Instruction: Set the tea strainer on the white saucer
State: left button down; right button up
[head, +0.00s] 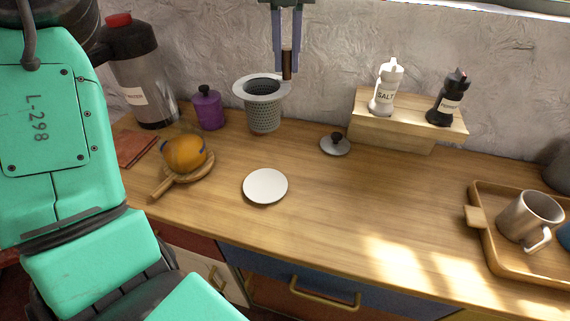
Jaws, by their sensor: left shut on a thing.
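The tea strainer (263,118) is a grey perforated basket with a wide rim, upright at the back of the counter in the head view. My left gripper (287,68) comes down from the top edge and is shut on the strainer's dark brown handle at the right of its rim. Whether the basket's bottom touches the counter is hard to tell. The white saucer (265,186) lies flat and empty on the counter, nearer the front edge and below the strainer in the picture. My right gripper is not in view.
A grey lid (335,144) lies right of the strainer. Shakers stand on a wooden riser (395,130). A tray (490,243) with mugs is far right.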

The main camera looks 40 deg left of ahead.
aim_at(264, 90)
pick_arm(q)
notch_tip(264, 90, down, 20)
jog(key=a+b, duration=0.1)
jog(key=shift+s+r, duration=0.15)
jog(key=shift+s, duration=0.15)
jog(key=c, duration=0.8)
grip_release()
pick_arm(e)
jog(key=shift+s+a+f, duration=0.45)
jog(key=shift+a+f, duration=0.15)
pick_arm(q)
jog(key=shift+r, duration=0.15)
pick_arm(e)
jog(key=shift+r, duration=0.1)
pick_arm(q)
notch_tip(264, 90, up, 12)
jog(key=shift+r, duration=0.2)
